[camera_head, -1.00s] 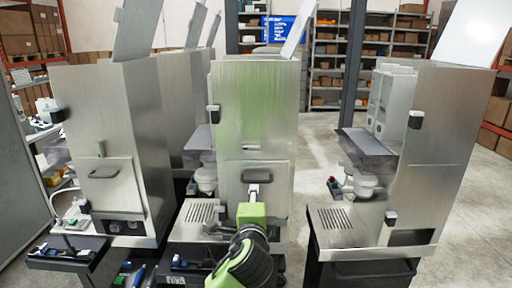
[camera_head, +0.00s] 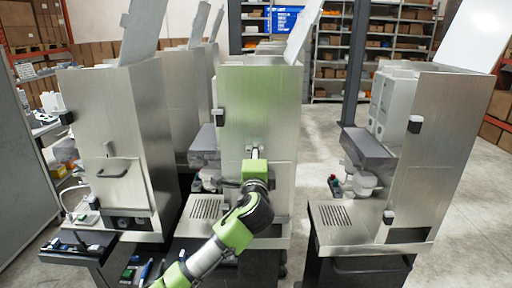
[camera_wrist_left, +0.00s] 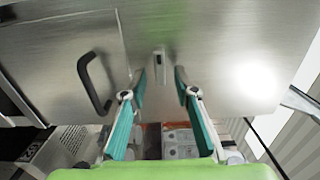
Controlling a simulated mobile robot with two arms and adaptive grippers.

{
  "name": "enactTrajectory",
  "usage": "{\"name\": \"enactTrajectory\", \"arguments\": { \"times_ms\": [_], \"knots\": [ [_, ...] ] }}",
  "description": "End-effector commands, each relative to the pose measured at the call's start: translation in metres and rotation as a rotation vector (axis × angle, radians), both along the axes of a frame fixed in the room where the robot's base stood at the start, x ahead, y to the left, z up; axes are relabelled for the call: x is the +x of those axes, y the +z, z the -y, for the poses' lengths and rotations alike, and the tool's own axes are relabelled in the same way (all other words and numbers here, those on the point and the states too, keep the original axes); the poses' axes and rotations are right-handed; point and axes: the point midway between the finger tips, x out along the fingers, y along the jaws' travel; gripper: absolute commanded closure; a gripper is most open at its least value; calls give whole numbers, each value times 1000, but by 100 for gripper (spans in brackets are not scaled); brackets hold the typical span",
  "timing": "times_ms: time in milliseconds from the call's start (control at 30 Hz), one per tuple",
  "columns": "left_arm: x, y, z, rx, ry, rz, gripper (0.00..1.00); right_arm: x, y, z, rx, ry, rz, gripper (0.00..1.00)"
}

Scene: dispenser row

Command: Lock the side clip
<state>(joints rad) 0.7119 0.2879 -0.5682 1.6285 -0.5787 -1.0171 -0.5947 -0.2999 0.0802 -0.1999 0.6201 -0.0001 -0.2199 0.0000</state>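The middle dispenser (camera_head: 262,95) is a tall brushed-metal cabinet with a faint green reflection on its front. My left gripper (camera_head: 256,150) is raised against or close to its front panel; contact cannot be told. In the left wrist view, a small grey clip (camera_wrist_left: 159,65) on the metal panel lies between the fingertips of my left gripper (camera_wrist_left: 161,78). The teal-padded fingers are open, one on each side of the clip. A dark bar handle (camera_wrist_left: 95,84) is left of the fingers. Whether the clip is locked cannot be told. My right gripper is out of view.
A left dispenser (camera_head: 105,125) and a right dispenser (camera_head: 435,150) flank the middle one. A black latch block (camera_head: 218,116) sits on the middle cabinet's left edge. A drip grate (camera_head: 207,207) is low at its left. Floor shows between the middle and right units.

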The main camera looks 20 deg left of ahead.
Motion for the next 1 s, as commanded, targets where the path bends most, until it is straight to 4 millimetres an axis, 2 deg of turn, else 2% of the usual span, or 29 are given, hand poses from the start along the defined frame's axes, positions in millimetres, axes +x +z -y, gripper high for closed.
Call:
{"name": "enactTrajectory", "arguments": {
  "times_ms": [100,233,600,633,733,1000],
  "knots": [
    [13,2,-4,1,1,0,72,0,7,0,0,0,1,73],
    [22,1,-6,0,0,0,72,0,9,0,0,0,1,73],
    [26,0,-7,0,0,0,72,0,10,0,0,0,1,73],
    [26,0,-7,0,0,0,75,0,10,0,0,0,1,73],
    [26,-1,-7,0,0,0,100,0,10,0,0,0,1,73],
    [25,-2,-7,-6,0,1,100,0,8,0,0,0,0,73]
  ]
}}
